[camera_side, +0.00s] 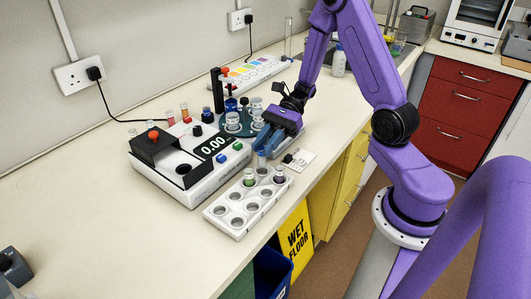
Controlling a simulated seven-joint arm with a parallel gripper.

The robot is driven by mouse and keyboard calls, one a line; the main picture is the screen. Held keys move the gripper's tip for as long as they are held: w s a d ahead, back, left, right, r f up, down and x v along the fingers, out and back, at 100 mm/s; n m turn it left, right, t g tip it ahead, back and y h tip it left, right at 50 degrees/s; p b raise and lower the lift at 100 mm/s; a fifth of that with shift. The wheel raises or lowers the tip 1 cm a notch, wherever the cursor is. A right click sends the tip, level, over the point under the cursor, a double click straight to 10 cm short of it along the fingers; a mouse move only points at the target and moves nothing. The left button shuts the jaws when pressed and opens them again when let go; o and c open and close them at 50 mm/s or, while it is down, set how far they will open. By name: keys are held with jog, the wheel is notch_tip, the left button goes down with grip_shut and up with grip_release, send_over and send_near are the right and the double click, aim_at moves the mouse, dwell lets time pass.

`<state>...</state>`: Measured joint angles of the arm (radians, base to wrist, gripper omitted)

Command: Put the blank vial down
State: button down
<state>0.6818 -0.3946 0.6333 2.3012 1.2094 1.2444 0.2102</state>
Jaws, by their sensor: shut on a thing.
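My gripper (264,154), with blue fingers, points down over the far end of the white vial rack (234,232). It is shut on a small vial (262,171), which shows only in part below the fingertips at the rack's back row. I take it for the blank vial; no label is readable. I cannot tell whether its base touches the rack. One vial with a greenish top (249,177) stands to its left in the rack, and a vial with dark purple contents (279,176) stands to its right. The rack's nearer holes look empty.
A white instrument (185,172) reading 0.00 stands left of the rack. A teal carousel (236,128) with vials is behind my gripper. A small card (301,160) lies right of the rack, near the bench's front edge. The bench's left side is mostly clear.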

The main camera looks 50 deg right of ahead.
jog(key=shift+f, duration=1.45)
jog(key=shift+f, duration=0.3)
jog(key=c, duration=0.9)
grip_release()
jog(key=shift+r, duration=0.1)
